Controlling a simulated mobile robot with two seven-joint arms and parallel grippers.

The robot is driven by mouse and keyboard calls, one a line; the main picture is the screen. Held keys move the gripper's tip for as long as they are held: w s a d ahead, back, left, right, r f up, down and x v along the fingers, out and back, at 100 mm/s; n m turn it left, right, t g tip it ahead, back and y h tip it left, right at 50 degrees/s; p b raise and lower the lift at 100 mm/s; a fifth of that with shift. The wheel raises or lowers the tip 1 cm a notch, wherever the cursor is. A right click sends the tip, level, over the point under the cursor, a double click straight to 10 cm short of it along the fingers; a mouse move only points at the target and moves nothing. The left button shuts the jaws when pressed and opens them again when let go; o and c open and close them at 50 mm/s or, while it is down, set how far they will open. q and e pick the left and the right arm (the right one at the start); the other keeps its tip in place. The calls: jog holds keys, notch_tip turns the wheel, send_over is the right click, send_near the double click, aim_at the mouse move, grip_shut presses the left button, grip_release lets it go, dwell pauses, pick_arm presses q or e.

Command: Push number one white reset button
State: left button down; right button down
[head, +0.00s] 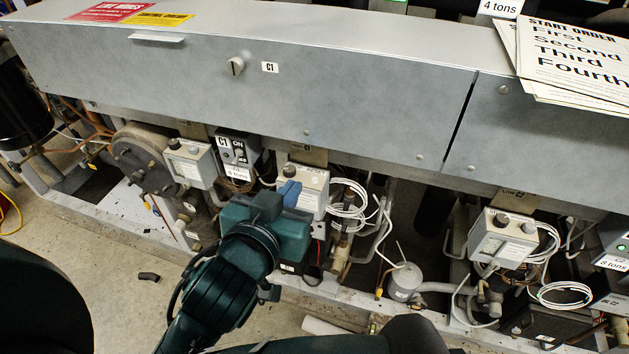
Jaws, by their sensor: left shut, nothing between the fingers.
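My left gripper (290,192) is shut, with its blue fingertips in front of a pale control box (314,187) under the grey panel. The gripper covers the left and lower part of this box, and I cannot tell whether the fingertips touch it. A third control box (502,237) stands at the right. I cannot clearly make out a white reset button on any of them. My right gripper is not in view.
The long grey panel (330,90) overhangs the boxes, with a C1 label (270,67). Coiled white cables (348,200), copper pipes and a grey canister (405,281) crowd the rack. Start order sheets (575,60) lie on top. Open floor (110,270) is at the lower left.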

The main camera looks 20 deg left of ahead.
pick_arm(q)
send_over(310, 181)
jog(key=s, duration=0.3)
notch_tip(310, 181, down, 2)
jog(key=f, duration=0.3)
jog(key=shift+w+d+f, duration=0.3)
jog(key=shift+d+f, duration=0.05)
jog(key=shift+f, duration=0.4)
jog(key=shift+f, duration=0.1)
